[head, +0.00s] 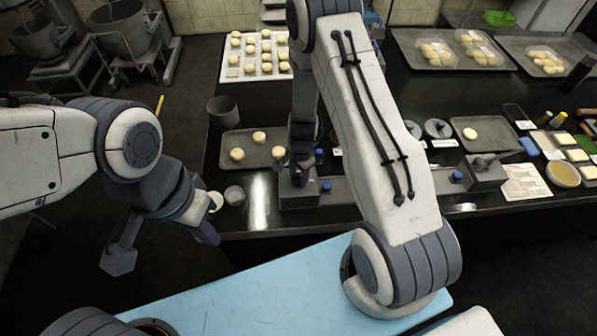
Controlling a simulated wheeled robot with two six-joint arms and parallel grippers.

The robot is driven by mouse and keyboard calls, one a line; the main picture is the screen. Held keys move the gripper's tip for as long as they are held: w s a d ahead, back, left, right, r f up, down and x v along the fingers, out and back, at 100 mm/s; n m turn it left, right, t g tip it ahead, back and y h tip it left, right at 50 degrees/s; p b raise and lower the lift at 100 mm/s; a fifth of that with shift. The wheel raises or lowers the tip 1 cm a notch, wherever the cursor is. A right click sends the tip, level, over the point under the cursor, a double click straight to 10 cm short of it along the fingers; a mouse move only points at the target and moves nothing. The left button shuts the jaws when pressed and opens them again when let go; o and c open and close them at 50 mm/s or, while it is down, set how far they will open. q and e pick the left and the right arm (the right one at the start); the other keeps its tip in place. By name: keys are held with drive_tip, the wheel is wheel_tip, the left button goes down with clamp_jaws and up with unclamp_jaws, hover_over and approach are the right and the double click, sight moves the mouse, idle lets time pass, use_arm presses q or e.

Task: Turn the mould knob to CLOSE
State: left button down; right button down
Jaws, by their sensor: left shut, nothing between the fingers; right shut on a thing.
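My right gripper (300,174) comes down from above onto the left end of a low grey metal unit (300,202) on the dark counter. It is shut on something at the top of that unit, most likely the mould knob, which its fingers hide. I cannot read any CLOSE mark or tell the knob's angle. A small blue knob (327,187) sits just right of the fingers. My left gripper (207,234) hangs empty and shut in front of the counter's left end, well apart from the unit.
A dough tray (232,160) lies left of my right gripper; a small cup (235,195) stands near the counter's front edge. A second metal unit with a lever (485,172) stands to the right. My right arm hides the middle of the counter.

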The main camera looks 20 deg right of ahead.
sight(299, 176)
idle(0.3)
drive_tip(key=shift+c, duration=1.5)
unclamp_jaws()
wheel_tip(299, 176, up, 6)
drive_tip(key=p, duration=0.3)
drive_tip(key=shift+s+r+p, duration=0.1)
drive_tip(key=shift+s+p, duration=0.05)
drive_tip(key=shift+p, duration=0.15)
drive_tip(key=r, duration=0.4)
drive_tip(key=shift+s+r, duration=0.15)
drive_tip(key=shift+s, duration=0.05)
